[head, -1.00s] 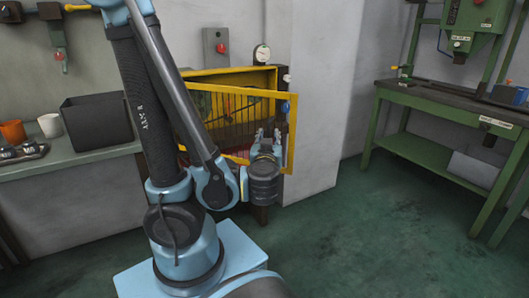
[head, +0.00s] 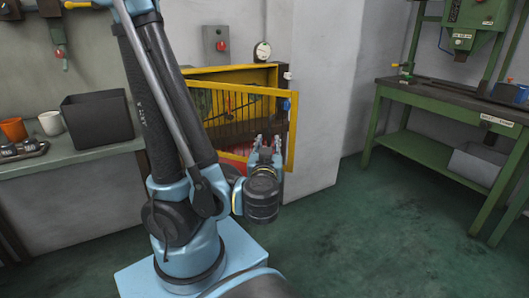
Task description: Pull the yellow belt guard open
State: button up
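The yellow belt guard (head: 292,135) is a barred frame at the front of a yellow-edged machine housing (head: 230,72) against the wall. It stands angled out from the housing, with a gap showing above its top rail. A blue knob (head: 285,104) sits near its upper right corner. My gripper (head: 267,141) points up and away, in front of the lower right part of the guard, below and left of the knob. Its two fingers are apart with nothing seen between them. My arm hides the guard's left side. Contact between fingers and guard cannot be told.
A bench (head: 75,163) at left holds a dark bin (head: 97,121), a white cup (head: 51,123) and an orange cup (head: 14,129). A green workbench (head: 430,98) with a drill press (head: 472,32) stands at right. The floor (head: 345,225) between is clear.

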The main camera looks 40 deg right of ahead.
jog(key=shift+v, duration=1.75)
jog(key=shift+w, duration=0.1)
jog(key=c, duration=0.7)
jog(key=w+f+y, duration=0.1)
jog(key=w+y, duration=0.1)
jog(key=w, duration=0.1)
jog(key=w+f+y, duration=0.1)
jog(key=w+y, duration=0.1)
jog(key=w+f+t+y, duration=0.1)
jog(key=w, duration=0.2)
jog(key=shift+w+a+f+y, duration=0.1)
jog(key=shift+w+f+y, duration=0.15)
jog(key=shift+w+y, duration=0.15)
grip_shut()
jog(key=w+a+f+n+g+y, duration=0.1)
jog(key=w+a+f+g+y, duration=0.1)
jog(key=w+a+f+y, duration=0.3)
jog(key=w+a+f+n+g+y, duration=0.2)
jog(key=w+a+y, duration=0.2)
jog(key=w+a, duration=0.3)
jog(key=a+f+n+g+h, duration=0.1)
jog(key=a+f+n+g, duration=0.2)
jog(key=a, duration=1)
jog(key=shift+s+a+n+g+h, duration=0.4)
jog(key=shift+n+g, duration=0.9)
jog(key=shift+g, duration=1.1)
